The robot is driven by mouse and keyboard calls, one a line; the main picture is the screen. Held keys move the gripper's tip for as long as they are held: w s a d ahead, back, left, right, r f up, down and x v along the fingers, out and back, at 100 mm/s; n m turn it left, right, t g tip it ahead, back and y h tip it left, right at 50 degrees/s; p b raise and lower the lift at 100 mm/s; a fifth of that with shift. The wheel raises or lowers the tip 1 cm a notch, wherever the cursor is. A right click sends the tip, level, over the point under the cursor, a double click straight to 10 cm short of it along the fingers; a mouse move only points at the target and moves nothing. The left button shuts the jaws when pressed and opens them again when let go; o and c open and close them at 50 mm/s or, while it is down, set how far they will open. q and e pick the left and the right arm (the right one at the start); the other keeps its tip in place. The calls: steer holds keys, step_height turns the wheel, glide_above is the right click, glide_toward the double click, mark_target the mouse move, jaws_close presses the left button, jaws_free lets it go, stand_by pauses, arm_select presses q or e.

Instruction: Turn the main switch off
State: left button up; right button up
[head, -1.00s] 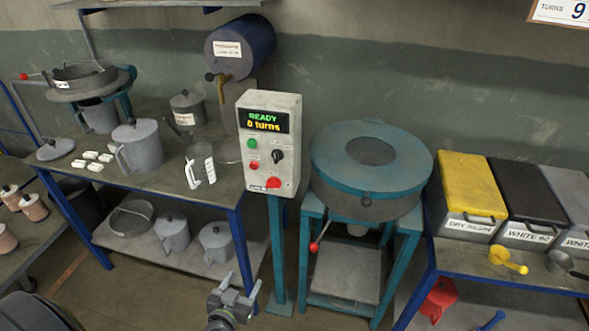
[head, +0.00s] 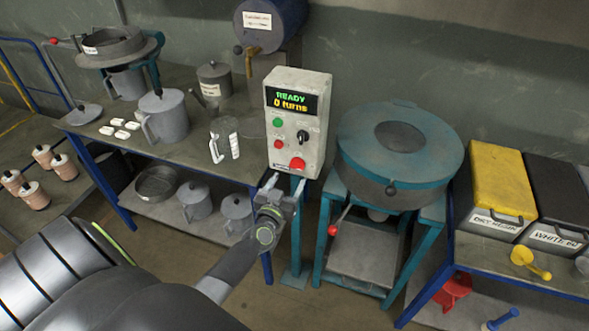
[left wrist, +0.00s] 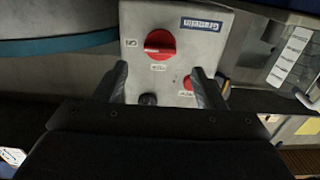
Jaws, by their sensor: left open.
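The grey control box (head: 315,140) stands on a teal post, its display lit "READY 0 turns". A red rotary switch (head: 297,163) sits low on its face; the left wrist view shows this red switch (left wrist: 160,45) large, its grip bar lying sideways, with small labels beside it. A black knob (head: 303,136), a green button (head: 278,122) and a small red button (head: 278,144) are above it. My left gripper (head: 284,184) is open and empty, just below and in front of the box in the head view. My right gripper is not in view.
A teal round drum machine (head: 400,145) with a red-tipped lever (head: 333,230) stands right of the box. The left bench (head: 190,155) holds a grey jug (head: 163,117) and small white blocks. Bins, one with a yellow lid (head: 497,180), are at the right.

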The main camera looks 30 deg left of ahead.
mark_target(295, 168)
arm_select(q)
steer(key=b+x, duration=0.1)
steer(key=x, duration=0.5)
steer(key=shift+w, duration=0.3)
steer(key=c, duration=1)
steer(key=shift+o, duration=0.2)
